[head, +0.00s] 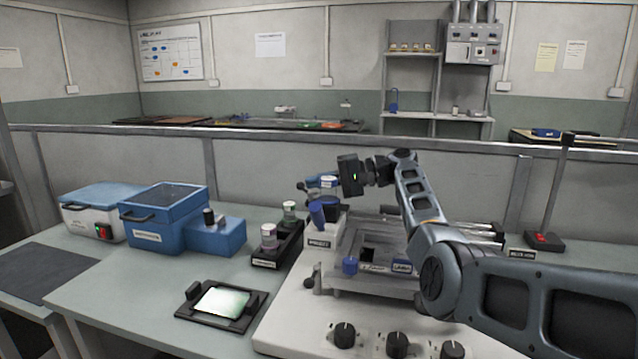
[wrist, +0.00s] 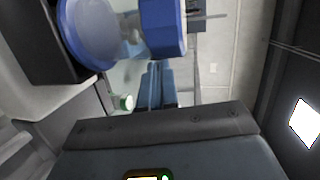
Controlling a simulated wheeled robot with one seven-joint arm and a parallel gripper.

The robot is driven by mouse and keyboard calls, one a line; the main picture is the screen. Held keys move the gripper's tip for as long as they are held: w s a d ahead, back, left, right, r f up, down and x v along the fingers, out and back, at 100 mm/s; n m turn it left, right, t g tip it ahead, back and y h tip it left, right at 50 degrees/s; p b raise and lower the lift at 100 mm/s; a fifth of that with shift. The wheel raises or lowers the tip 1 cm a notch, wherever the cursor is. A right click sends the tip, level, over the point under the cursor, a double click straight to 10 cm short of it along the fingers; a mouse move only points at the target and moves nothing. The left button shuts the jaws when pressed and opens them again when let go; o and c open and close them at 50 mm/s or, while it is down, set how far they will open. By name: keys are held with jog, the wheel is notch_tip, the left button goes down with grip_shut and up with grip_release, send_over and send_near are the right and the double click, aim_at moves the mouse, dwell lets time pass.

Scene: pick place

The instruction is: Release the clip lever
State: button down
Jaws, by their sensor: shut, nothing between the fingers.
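The clip lever cannot be told for sure. My gripper (head: 346,176) hangs over the back left of the fixture, right of the blue-and-white part. It is shut and empty; its fingertips are hard to make out. In the wrist view, a large blue round part (wrist: 160,28) is close to the camera.
A black rack (head: 278,250) with jars stands left of the fixture. Blue boxes (head: 165,212) are farther left. A lit plate (head: 222,302) lies in front. Black dials (head: 396,344) line the machine's front.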

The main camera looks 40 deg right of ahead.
jog(key=x, duration=0.1)
jog(key=b+x, duration=0.1)
jog(key=x, duration=0.1)
jog(key=shift+w+a+r, duration=0.2)
jog(key=shift+a+r, duration=0.1)
jog(key=shift+a, duration=0.15)
dwell(0.4)
dwell(1.3)
